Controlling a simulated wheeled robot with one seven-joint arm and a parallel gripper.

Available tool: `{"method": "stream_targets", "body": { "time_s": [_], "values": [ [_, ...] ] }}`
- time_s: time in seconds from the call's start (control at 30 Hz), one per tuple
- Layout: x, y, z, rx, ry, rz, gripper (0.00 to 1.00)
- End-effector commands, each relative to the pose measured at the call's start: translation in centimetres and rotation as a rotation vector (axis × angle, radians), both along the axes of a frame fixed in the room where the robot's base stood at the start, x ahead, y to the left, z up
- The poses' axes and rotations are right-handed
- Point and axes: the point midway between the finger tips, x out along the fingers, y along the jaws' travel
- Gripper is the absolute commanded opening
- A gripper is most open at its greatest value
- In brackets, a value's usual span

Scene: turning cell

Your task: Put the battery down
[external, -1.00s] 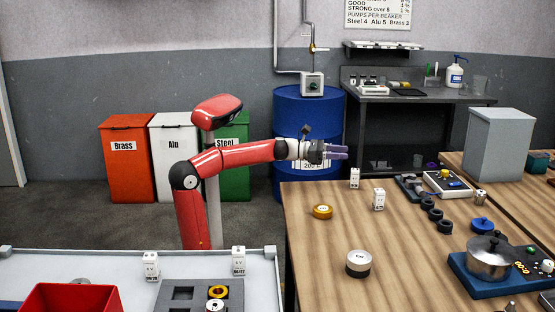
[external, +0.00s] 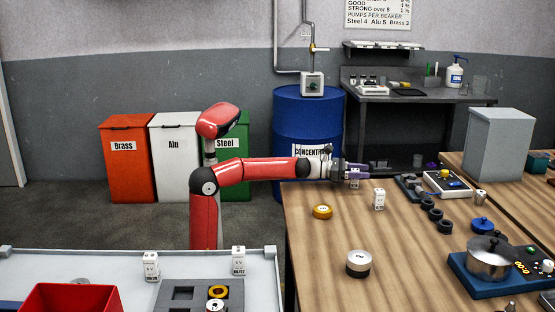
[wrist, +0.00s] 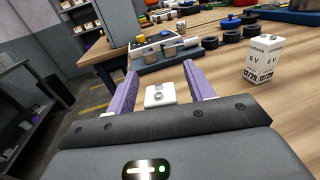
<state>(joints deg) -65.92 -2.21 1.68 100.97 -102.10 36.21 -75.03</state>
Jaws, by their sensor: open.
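My gripper (external: 356,171) is open at the left far part of the wooden table. In the wrist view its two purple fingers (wrist: 160,80) stand on either side of a white battery (wrist: 160,96) with two terminals on top. I cannot tell whether either finger touches it. In the external view this battery (external: 354,184) is mostly hidden behind the fingers. A second white battery (external: 379,199), marked 6 V in the wrist view (wrist: 263,62), stands upright to the right. Two more batteries (external: 151,266) (external: 239,261) stand on the light bench at the front left.
A brass-coloured round part (external: 322,212) and a silver cylinder (external: 358,263) are on the wooden table (external: 420,280). Dark rings (external: 435,214) and a digital scale (external: 447,183) lie further right. A blue drum (external: 307,118) stands behind the arm.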

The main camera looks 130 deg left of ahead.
Motion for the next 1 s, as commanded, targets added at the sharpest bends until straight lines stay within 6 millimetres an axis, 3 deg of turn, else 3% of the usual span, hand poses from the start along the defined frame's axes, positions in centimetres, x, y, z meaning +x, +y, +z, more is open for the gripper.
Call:
{"method": "stream_targets", "body": {
  "time_s": [0.17, 0.57, 0.83, 1.0],
  "values": [
    [0.0, 0.0, 0.0, 0.0, 0.0, 0.0, 0.51],
    [0.0, 0.0, 0.0, 0.0, 0.0, 0.0, 0.0],
    [0.0, 0.0, 0.3, 0.001, 0.001, 0.0, 0.0],
    [0.0, -0.1, 1.7, 0.003, -0.001, -0.001, 0.0]
  ]
}}
